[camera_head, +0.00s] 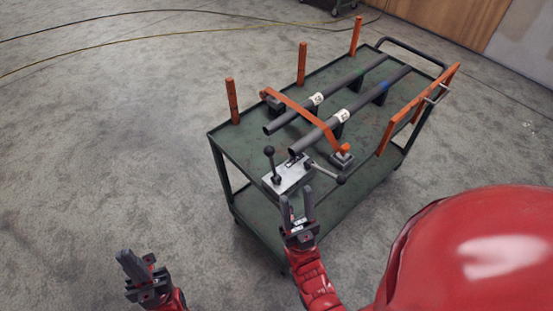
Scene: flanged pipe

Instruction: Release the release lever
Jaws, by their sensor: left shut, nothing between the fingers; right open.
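A metal clamp block (290,174) sits at the near end of the green cart. An upright lever (270,162) with a black knob stands at its left. A second lever (325,172) reaches right from the block, low, ending in a dark knob. I cannot tell which one is the release lever. My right gripper (298,194) is open and empty, fingers pointing up, just in front of the block in the picture. Whether it touches anything is unclear. My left gripper (132,262) is shut and empty, well left of the cart over the floor.
Two dark pipes (318,99) (352,109) lie along the green cart (235,148). An orange bar (305,115) crosses over them. Orange posts (232,101) line the far-left side, and an orange rail (418,108) the right side. Bare concrete floor (100,120) lies left.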

